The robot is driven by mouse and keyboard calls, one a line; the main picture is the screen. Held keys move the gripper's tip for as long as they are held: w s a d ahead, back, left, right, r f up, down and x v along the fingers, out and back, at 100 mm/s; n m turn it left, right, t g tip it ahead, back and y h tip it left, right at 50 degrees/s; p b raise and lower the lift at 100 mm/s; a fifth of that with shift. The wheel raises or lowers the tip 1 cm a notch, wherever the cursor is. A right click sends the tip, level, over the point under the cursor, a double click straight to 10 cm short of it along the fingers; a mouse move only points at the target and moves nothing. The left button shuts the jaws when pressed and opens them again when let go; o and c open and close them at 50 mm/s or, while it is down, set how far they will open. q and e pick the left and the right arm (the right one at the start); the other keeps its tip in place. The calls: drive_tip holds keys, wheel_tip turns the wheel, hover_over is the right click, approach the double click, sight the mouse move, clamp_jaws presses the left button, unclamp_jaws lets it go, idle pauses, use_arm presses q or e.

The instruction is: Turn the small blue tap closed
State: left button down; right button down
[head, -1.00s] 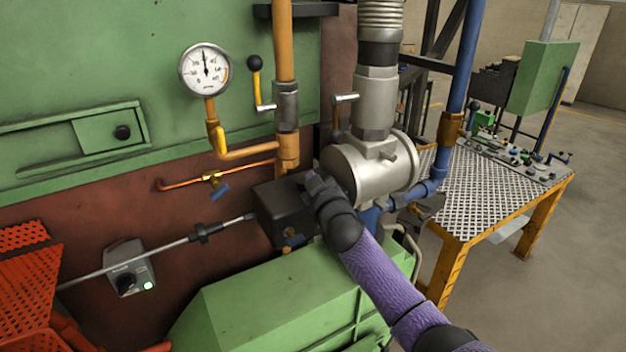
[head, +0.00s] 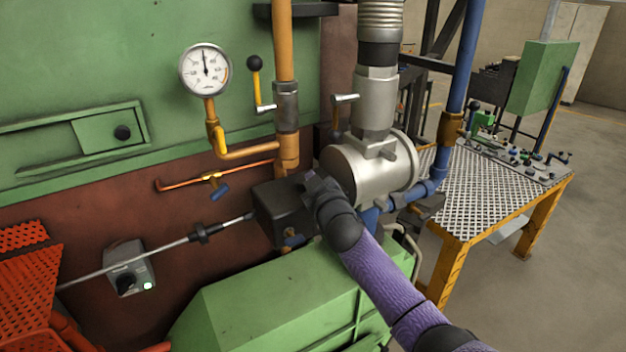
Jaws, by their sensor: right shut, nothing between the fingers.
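A small tap with a blue lever (head: 219,194) sits on the thin copper pipe, below the pressure gauge; its lever slants across the pipe line. The fingertips are small and hard to make out. My left gripper is not in view.
A yellow pipe (head: 285,50), the gauge (head: 205,70) and a black-knobbed lever (head: 255,64) stand above. A green housing (head: 275,300) fills the front. A perforated bench (head: 480,195) stands right.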

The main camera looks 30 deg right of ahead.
drive_tip(key=shift+c, duration=0.2)
unclamp_jaws()
idle(0.6)
drive_tip(key=f+v, duration=0.1)
drive_tip(key=v, duration=0.9)
drive_tip(key=s+a+f+g+y, duration=0.1)
drive_tip(key=s+a+f+g, duration=0.2)
drive_tip(key=s+f, duration=0.2)
drive_tip(key=s+a+f+m+g+b, duration=0.1)
drive_tip(key=s+a+f+g, duration=0.3)
drive_tip(key=f, duration=0.4)
drive_tip(key=shift+s+f+m+g+y, duration=0.3)
drive_tip(key=shift+s+f+y, duration=0.1)
drive_tip(key=shift+s, duration=0.05)
